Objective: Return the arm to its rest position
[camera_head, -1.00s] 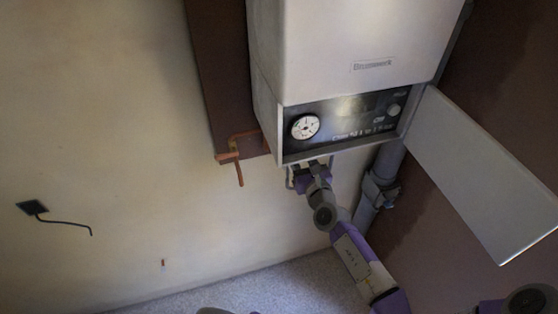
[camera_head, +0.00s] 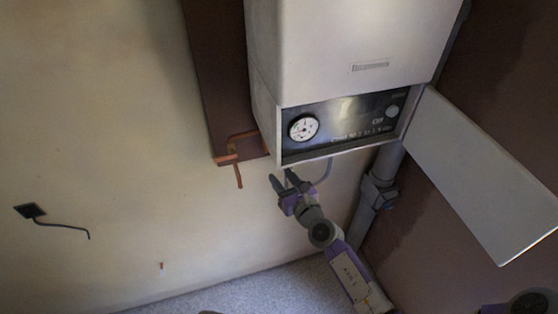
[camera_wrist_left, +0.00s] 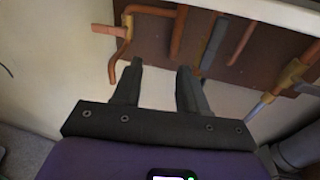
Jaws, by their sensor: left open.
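My left arm (camera_head: 352,275) reaches up from the lower right in the head view. Its purple and grey gripper (camera_head: 284,178) is just below the lower left corner of the white boiler (camera_head: 345,45). The gripper is open, with nothing between its dark fingers. In the left wrist view the two fingers (camera_wrist_left: 160,68) stand apart, pointing toward copper pipes (camera_wrist_left: 125,60) under the boiler. Whether they touch anything there I cannot tell, but I see no contact. My right gripper is not in view.
Copper pipe stubs (camera_head: 238,160) stick out left of the boiler. The plaster wall (camera_head: 110,130) between is mostly clear.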

